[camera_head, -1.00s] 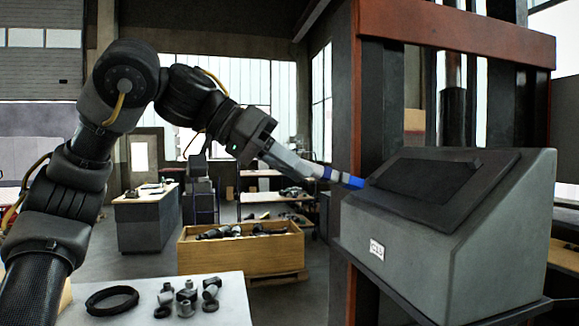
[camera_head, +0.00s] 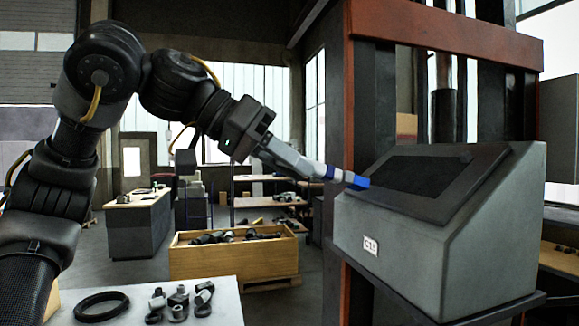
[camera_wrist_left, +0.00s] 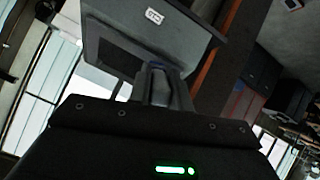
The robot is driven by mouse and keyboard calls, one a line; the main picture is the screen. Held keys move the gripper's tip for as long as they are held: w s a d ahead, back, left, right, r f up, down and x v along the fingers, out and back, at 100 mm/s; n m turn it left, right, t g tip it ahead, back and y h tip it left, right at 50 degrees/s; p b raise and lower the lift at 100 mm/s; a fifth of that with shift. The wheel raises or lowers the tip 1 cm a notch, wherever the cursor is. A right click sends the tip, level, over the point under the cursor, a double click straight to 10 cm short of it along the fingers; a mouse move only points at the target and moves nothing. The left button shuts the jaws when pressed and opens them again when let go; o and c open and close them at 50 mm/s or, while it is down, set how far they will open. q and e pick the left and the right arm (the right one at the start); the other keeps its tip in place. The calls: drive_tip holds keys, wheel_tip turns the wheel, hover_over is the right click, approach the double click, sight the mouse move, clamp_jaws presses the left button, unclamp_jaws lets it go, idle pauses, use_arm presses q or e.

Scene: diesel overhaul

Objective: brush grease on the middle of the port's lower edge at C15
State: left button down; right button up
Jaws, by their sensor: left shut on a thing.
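The grey C15 housing (camera_head: 425,245) stands at the right with its label (camera_head: 371,246) low on the front. Its sloped top carries a dark port (camera_head: 425,172) with a raised frame; the housing also shows at the top of the left wrist view (camera_wrist_left: 130,38). My left gripper (camera_head: 312,168) is shut on a slim brush (camera_head: 357,182) with blue and pale bands. The brush's blue end is at the left end of the dark frame, near its lower left corner; contact cannot be told. In the wrist view the gripper fingers (camera_wrist_left: 160,85) point at the housing. My right gripper is out of view.
A rust-red and dark press frame (camera_head: 445,28) rises behind the housing. A wooden crate (camera_head: 235,262) of parts stands on the floor. A pale table (camera_head: 225,300) at lower left holds a black ring (camera_head: 101,305) and several small fittings (camera_head: 180,303).

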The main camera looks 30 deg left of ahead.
use_arm(q)
drive_tip(key=shift+s+d+b, duration=0.6)
drive_tip(key=shift+s+d, duration=0.4)
drive_tip(key=shift+d, duration=0.25)
drive_tip(key=s+d, duration=0.1)
drive_tip(key=s+d+b, duration=0.1)
drive_tip(key=shift+s+d+b, duration=0.1)
drive_tip(key=shift+d+b, duration=0.2)
drive_tip(key=shift+f, duration=0.1)
